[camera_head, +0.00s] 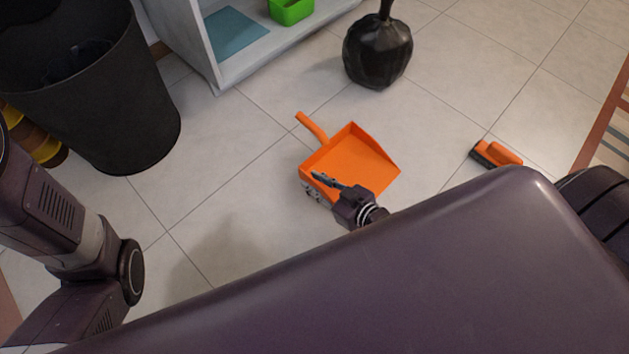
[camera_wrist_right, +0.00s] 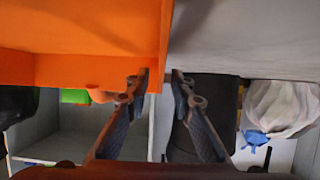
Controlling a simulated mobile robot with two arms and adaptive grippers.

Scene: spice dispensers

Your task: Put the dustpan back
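The orange dustpan (camera_head: 362,160) lies on the tiled floor, its handle pointing up and left. It also fills the upper left of the right wrist view (camera_wrist_right: 80,30). My right gripper (camera_head: 314,185) is at the dustpan's near left side, one finger over the pan and the other outside its wall. In the right wrist view my right gripper (camera_wrist_right: 161,84) has its fingertips apart on either side of the orange edge, with a small gap showing. Firm contact is not visible. My left arm shows at the left, but its gripper is out of view.
An orange and black brush (camera_head: 497,154) lies on the floor to the right. A black vase-like object (camera_head: 378,52) stands beyond the dustpan. A dark bin (camera_head: 135,110) stands at left beside a pale shelf (camera_head: 215,75) holding a green box (camera_head: 291,10). Floor around the dustpan is clear.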

